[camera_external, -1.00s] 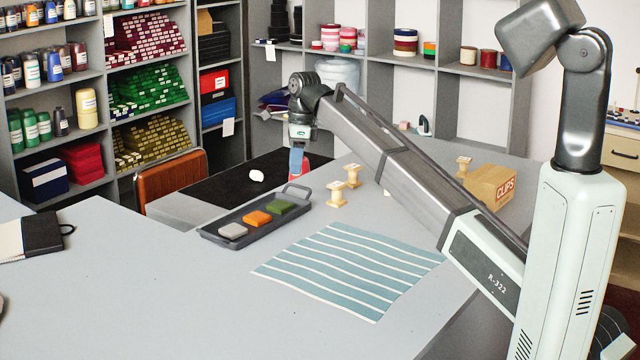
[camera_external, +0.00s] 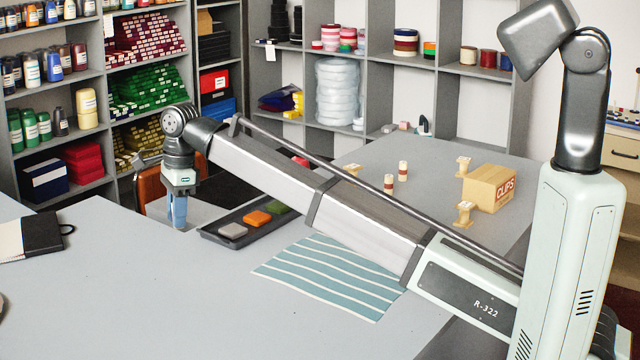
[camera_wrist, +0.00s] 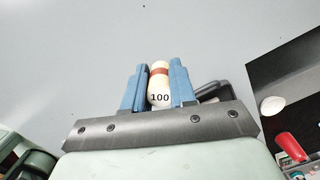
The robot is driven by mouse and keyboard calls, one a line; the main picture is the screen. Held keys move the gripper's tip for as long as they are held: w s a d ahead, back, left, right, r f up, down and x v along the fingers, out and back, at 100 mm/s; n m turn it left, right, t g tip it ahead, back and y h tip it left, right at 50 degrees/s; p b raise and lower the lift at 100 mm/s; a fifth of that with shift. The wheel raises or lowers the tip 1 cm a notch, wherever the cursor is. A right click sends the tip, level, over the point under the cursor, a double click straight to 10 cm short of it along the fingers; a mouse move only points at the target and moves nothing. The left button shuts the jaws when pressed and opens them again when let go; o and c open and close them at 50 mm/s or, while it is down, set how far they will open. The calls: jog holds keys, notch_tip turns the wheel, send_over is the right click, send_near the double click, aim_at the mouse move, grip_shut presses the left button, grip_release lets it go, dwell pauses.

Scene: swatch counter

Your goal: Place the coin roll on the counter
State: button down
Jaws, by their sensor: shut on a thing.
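The coin roll (camera_wrist: 159,82) is cream-white with a red-brown band and the number 100, and sits between the blue fingers in the wrist view. My gripper (camera_wrist: 158,85) is shut on it. In the external view my gripper (camera_external: 179,214) points down at the counter's left part, left of the dark tray; the roll itself is hidden there by the fingers. The grey counter (camera_external: 200,300) is bare in front of the gripper. I cannot tell whether the roll touches the counter.
The dark tray (camera_external: 212,238) holds grey, orange and green swatches, right of my gripper. Two banded rolls (camera_external: 402,171), wooden spools (camera_external: 465,213) and a CLIPS box (camera_external: 490,187) stand farther right. A black notebook (camera_external: 42,235) lies at left.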

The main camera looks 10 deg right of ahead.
send_over(170, 282)
jog(key=shift+w+d+f+m, duration=0.15)
jog(key=shift+f+m, duration=0.35)
jog(key=shift+f, duration=2.05)
jog(key=shift+d+f+m, duration=0.1)
jog(key=shift+f+m, duration=0.4)
jog(key=shift+f, duration=2)
jog(key=shift+f, duration=0.1)
jog(key=c, duration=0.9)
grip_release()
jog(key=r, duration=0.4)
jog(key=d+r, duration=0.1)
jog(key=r, duration=0.7)
jog(key=shift+w+d, duration=0.15)
jog(key=shift+d, duration=0.05)
